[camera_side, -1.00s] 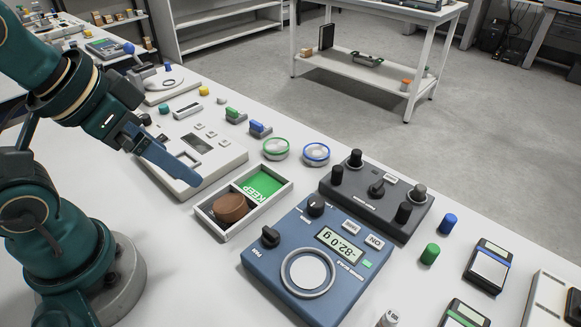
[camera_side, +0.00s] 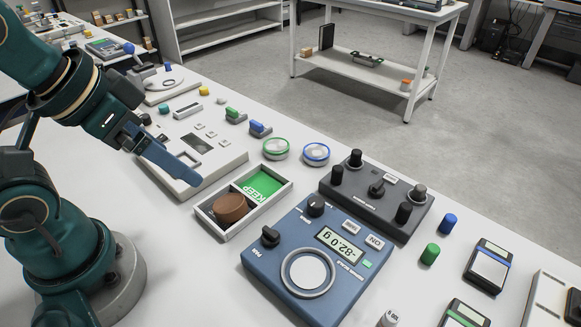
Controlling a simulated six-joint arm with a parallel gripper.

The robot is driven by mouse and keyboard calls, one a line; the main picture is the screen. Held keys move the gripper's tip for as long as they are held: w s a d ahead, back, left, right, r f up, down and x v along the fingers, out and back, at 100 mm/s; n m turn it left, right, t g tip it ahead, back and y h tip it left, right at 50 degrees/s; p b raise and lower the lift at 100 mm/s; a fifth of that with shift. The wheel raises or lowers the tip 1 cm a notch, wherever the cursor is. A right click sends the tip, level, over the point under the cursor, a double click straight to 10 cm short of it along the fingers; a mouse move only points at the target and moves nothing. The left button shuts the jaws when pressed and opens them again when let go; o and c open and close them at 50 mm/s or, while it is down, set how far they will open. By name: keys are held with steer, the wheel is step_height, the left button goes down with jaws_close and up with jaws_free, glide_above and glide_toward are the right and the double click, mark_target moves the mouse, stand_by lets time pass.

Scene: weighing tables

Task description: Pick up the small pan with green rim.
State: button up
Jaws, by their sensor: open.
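The small pan with a green rim (camera_side: 276,149) sits on the white table, right of the centre-left panel. A similar pan with a blue rim (camera_side: 316,154) stands close to its right. My gripper (camera_side: 192,180) hangs over the front edge of the white panel, left of and nearer than the green-rimmed pan, clear of it. Its blue jaws are seen from the side, so the gap between them is hard to make out. Nothing shows between them.
A two-part tray (camera_side: 223,236) holds a brown round block (camera_side: 230,208) and a green KEEP pad (camera_side: 262,183). A blue scale (camera_side: 318,252) reads -82.0 g. A dark knobbed box (camera_side: 375,201) stands behind it. A white panel (camera_side: 217,158) lies under my gripper.

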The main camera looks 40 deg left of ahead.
stand_by(0.3)
steer(key=w+r+n+t, duration=0.1)
steer(key=w+r+t, duration=0.1)
steer(key=w+r, duration=0.35)
steer(key=n+g+y, duration=0.1)
steer(key=n+g, duration=0.1)
steer(key=g, duration=0.1)
glide_above(277, 144)
steer(key=s, duration=0.2)
steer(key=f, duration=1.5)
steer(key=shift+s+d+f, duration=0.1)
steer(key=shift+d+f, duration=0.1)
steer(key=shift+d, duration=0.15)
steer(key=shift+a+f, duration=0.1)
steer(key=shift+f, duration=0.65)
steer(key=shift+x, duration=2.05)
